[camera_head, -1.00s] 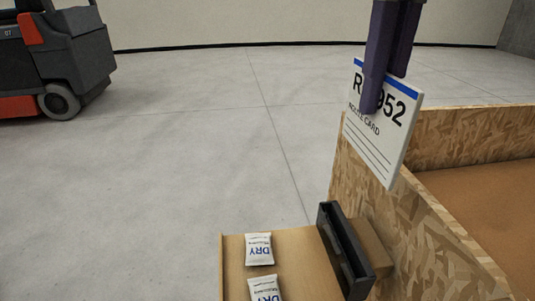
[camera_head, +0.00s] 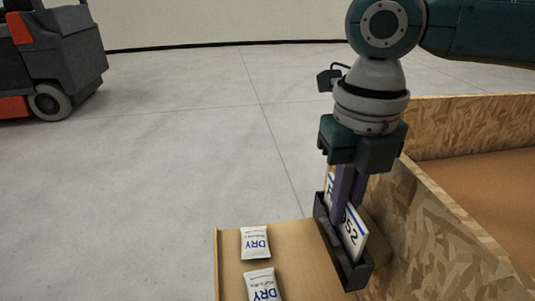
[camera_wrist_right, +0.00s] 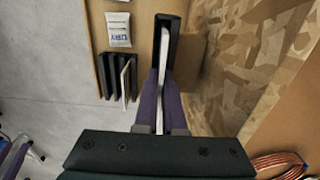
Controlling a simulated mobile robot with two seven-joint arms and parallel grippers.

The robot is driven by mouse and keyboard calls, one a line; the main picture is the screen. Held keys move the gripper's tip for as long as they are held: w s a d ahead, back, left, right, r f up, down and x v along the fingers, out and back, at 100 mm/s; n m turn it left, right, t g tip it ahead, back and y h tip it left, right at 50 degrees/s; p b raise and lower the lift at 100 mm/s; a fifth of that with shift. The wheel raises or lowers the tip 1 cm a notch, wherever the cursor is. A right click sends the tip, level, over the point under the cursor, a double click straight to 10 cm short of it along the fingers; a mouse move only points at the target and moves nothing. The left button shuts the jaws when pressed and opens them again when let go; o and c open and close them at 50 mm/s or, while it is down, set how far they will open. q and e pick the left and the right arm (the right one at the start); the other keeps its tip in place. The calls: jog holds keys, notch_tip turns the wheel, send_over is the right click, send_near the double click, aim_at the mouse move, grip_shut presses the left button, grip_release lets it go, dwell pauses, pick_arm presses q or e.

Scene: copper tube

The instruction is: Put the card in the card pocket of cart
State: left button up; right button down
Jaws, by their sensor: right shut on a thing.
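My right gripper (camera_head: 341,214) points down and is shut on the white card (camera_head: 354,238), which has a blue stripe and large black lettering. The card stands upright, with its lower part inside the black card pocket (camera_head: 357,279) on the side of the wooden cart wall (camera_head: 425,215). The pocket's front hides how deep the card sits. In the right wrist view the card (camera_wrist_right: 164,52) shows edge-on between the purple fingers, lined up with the dark pocket (camera_wrist_right: 174,22). My left gripper is not in view in the head view.
A tan shelf (camera_head: 229,262) beside the pocket holds two white "DRY" packets (camera_head: 255,243). A black slotted rack (camera_wrist_right: 110,76) shows in the wrist view. A copper tube coil (camera_wrist_right: 277,163) lies at its lower right. A forklift-like vehicle (camera_head: 60,50) stands far left; the floor between is clear.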

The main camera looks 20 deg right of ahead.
jog(key=shift+f, duration=0.1)
jog(key=c, duration=1)
grip_release()
notch_tip(320, 180, up, 12)
jog(key=shift+r+p, duration=0.2)
jog(key=shift+p, duration=0.25)
